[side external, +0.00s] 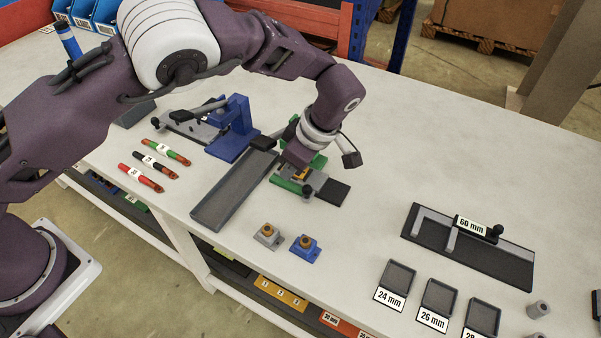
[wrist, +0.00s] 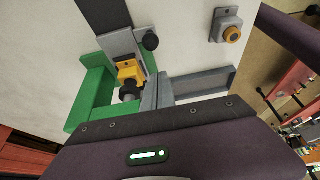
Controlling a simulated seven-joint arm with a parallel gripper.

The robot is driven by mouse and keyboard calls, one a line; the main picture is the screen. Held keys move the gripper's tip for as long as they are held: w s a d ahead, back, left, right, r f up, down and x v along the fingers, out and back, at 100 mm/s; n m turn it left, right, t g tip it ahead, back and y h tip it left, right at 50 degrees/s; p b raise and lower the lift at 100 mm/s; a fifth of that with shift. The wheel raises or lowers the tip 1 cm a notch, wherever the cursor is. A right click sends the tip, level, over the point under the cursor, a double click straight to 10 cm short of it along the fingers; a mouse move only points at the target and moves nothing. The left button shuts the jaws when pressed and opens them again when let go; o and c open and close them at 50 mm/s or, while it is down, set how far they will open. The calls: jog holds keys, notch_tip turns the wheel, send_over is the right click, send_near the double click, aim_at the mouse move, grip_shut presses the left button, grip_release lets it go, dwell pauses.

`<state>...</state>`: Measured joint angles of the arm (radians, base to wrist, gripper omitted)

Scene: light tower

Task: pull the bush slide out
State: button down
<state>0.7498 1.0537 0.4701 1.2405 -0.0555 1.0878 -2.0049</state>
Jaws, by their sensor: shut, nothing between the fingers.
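The bush slide appears to be the grey bar with a black knob (side external: 307,191) in the green fixture (side external: 284,184). In the wrist view the slide (wrist: 122,45) runs along a dark plate, with its knob (wrist: 151,41) at its side. A yellow block (wrist: 131,75) with a dark round part sits at the slide's end, inside the green frame (wrist: 95,90). My gripper (wrist: 157,88) is shut and empty, beside the yellow block and below the knob in that view. In the side view my wrist hides part of the fixture; I cannot tell whether the fingers touch it.
A long grey tray (side external: 234,190) lies left of the fixture. A blue clamp stand (side external: 233,130) stands behind it. Grey (side external: 268,235) and blue (side external: 305,248) blocks stand in front. A 60 mm gauge (side external: 470,250) and labelled trays lie right. The table between is clear.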

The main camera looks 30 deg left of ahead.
jog(key=shift+f, duration=0.1)
jog(key=shift+f, duration=1.95)
jog(key=shift+r, duration=0.1)
